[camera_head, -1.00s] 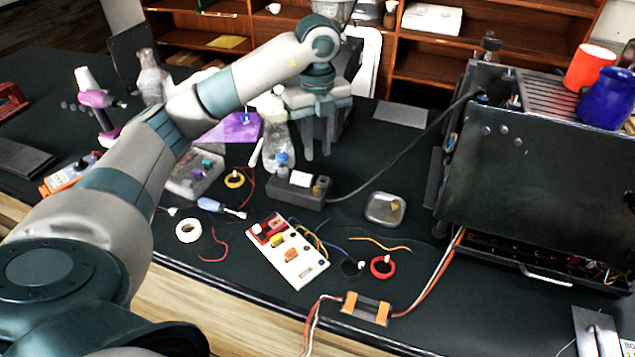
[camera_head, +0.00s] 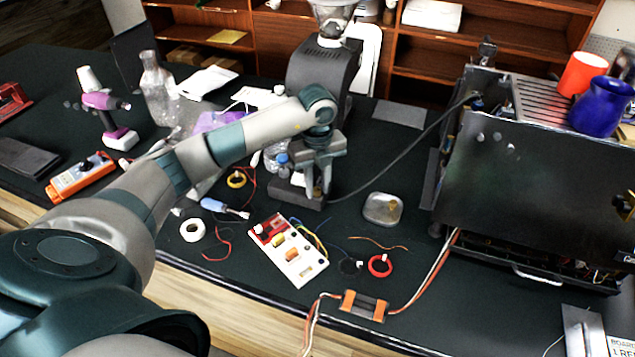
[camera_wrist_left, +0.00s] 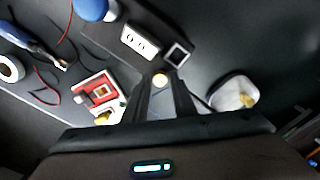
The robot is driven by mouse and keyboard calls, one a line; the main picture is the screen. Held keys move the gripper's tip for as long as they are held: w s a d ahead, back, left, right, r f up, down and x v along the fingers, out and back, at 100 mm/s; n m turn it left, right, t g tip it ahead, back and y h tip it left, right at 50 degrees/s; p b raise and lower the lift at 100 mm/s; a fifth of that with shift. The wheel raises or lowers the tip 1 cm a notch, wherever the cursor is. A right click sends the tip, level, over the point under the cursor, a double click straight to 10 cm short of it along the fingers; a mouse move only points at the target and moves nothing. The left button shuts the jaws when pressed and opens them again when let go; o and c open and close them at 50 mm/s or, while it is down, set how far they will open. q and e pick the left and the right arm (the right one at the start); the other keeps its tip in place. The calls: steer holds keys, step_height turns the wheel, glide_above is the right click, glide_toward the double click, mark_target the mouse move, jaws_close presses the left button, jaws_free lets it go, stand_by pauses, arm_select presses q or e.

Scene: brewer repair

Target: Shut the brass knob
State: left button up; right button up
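The brass knob (camera_wrist_left: 160,80) is a small round golden piece on the right end of a dark box (camera_head: 290,196) on the bench. It shows between my left fingertips in the left wrist view. In the head view it is mostly hidden by the fingers. My left gripper (camera_head: 317,190) points down over the box's right end. Its fingers are apart, one on each side of the knob, with contact not clear. My right gripper is not in view.
A black cable (camera_head: 390,165) runs from there to the large metal machine (camera_head: 530,185). A red and white board (camera_head: 290,250) lies in front. A dark grinder (camera_head: 322,75) stands behind.

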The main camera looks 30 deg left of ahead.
arm_select(q)
jaws_close()
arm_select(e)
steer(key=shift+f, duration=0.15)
arm_select(q)
steer(key=m+b, duration=0.2)
steer(key=b, duration=0.1)
steer(key=shift+f, duration=0.2)
steer(key=m+b, duration=0.8)
steer(key=b, duration=0.1)
steer(key=shift+a+m, duration=0.1)
steer(key=shift+m, duration=0.2)
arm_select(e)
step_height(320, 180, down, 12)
arm_select(q)
steer(key=m+b, duration=0.2)
steer(key=shift+r+m, duration=0.2)
steer(key=shift+m, duration=0.1)
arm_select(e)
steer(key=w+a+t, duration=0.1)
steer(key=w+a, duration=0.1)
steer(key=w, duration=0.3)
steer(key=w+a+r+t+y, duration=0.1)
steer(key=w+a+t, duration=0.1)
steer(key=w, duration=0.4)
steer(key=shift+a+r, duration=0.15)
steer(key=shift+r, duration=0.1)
